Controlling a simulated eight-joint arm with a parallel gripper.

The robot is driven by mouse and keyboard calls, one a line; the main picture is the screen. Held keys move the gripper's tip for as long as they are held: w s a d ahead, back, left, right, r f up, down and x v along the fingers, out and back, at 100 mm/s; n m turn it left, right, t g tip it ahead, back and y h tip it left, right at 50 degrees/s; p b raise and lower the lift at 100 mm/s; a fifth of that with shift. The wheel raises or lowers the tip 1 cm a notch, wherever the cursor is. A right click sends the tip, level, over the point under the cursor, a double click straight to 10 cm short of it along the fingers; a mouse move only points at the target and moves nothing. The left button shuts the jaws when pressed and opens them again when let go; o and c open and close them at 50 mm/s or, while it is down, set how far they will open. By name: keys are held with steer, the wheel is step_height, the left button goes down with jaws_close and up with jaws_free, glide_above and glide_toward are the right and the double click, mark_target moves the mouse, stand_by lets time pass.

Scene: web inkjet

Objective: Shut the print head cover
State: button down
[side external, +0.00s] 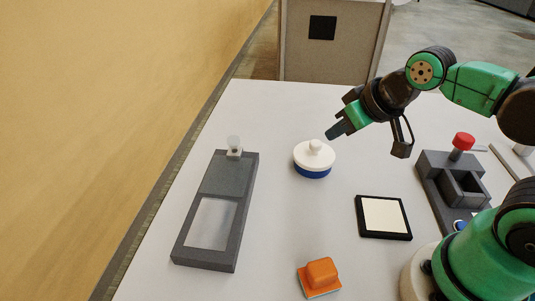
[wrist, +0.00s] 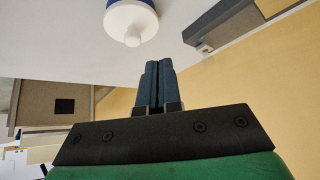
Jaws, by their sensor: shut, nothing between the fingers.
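A long grey housing (side external: 215,210) lies on the left of the table. A dark grey panel (side external: 228,174) spans its far half, and a pale area shows in its near half. A small bracket with a pale knob (side external: 233,143) stands at its far end. I cannot tell for certain which part is the print head cover. The housing's end also shows at the upper right of the wrist view (wrist: 225,20). My gripper (side external: 332,134) is shut and empty, in the air near a white knobbed round piece with a blue base (side external: 314,160), which also shows in the wrist view (wrist: 132,20).
A black-framed pale pad (side external: 383,217) and an orange block (side external: 320,276) lie nearer the front. A grey open-topped box with a red knob (side external: 463,142) stands at right, near my base. The table between the housing and the pad is mostly clear.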

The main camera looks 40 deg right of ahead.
steer(key=shift+r, duration=0.1)
steer(key=w+d+r+n+g+y, duration=0.1)
steer(key=w+r+n+g+y, duration=0.1)
steer(key=w, duration=0.6)
steer(key=w+d+r+n+g+y, duration=0.1)
steer(key=w+r+n+g+y, duration=0.15)
steer(key=w, duration=0.65)
steer(key=w+a+f+n+y, duration=0.1)
steer(key=f, duration=0.2)
steer(key=w+a+f+n+g+y, duration=0.1)
steer(key=w+f, duration=0.1)
steer(key=f, duration=0.2)
steer(key=w+a+f+n+y, duration=0.1)
steer(key=f, duration=0.3)
steer(key=shift+w+a+f+g, duration=0.2)
steer(key=shift+a+f+g, duration=0.05)
steer(key=shift+a+g, duration=0.15)
steer(key=a, duration=0.1)
steer(key=s+a, duration=0.1)
steer(key=a, duration=0.1)
steer(key=shift+s+f, duration=0.2)
steer(key=shift+f, duration=0.1)
steer(key=shift+s+a, duration=0.25)
steer(key=shift+a, duration=0.2)
